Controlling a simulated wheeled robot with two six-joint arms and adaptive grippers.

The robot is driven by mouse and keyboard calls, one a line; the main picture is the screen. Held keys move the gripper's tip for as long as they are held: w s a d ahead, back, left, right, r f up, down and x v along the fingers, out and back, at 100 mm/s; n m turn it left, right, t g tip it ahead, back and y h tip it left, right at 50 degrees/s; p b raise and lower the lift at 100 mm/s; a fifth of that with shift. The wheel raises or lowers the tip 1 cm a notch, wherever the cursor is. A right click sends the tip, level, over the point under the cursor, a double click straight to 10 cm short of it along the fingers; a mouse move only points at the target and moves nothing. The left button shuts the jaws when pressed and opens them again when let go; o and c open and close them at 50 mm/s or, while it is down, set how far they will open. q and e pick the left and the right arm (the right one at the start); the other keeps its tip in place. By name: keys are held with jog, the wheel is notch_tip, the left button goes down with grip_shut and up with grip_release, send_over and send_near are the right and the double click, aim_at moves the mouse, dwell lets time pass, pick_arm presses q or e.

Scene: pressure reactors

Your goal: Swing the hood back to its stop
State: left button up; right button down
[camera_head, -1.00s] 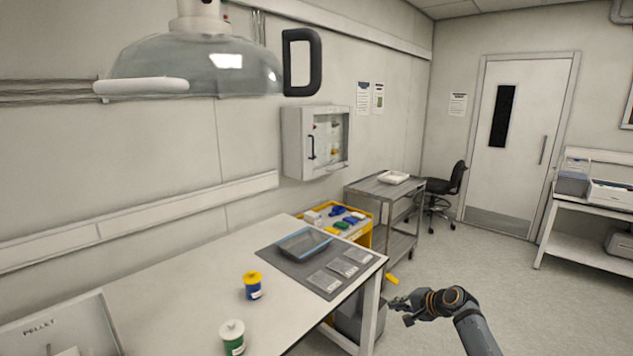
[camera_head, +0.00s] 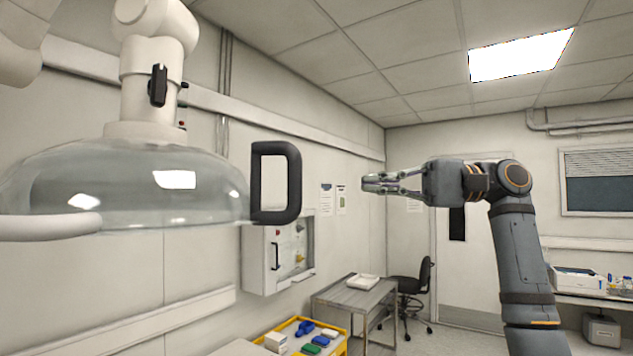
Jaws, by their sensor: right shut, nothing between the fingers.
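The hood (camera_head: 130,185) is a clear dome hanging from a white jointed arm (camera_head: 150,75) at the left of the head view. A black D-shaped handle (camera_head: 292,184) is on its right rim, and a white bar (camera_head: 45,226) runs along its left front. My right gripper (camera_head: 368,184) is raised to about the handle's height. It is to the right of the handle, shut and empty, with its fingers pointing left. A gap shows between the fingertips and the handle. My left gripper is not in view.
A wall cabinet (camera_head: 256,262) is behind and below the handle. A yellow tray (camera_head: 338,345) with small coloured items is at the bottom, beside a grey cart (camera_head: 345,297). A black chair (camera_head: 424,275) is behind my right arm. Open air lies between gripper and handle.

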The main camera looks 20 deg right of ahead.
aim_at(295, 183)
jog(key=a+p, duration=0.4)
jog(key=a, duration=0.6)
jog(key=shift+a, duration=0.35)
jog(key=shift+f, duration=0.1)
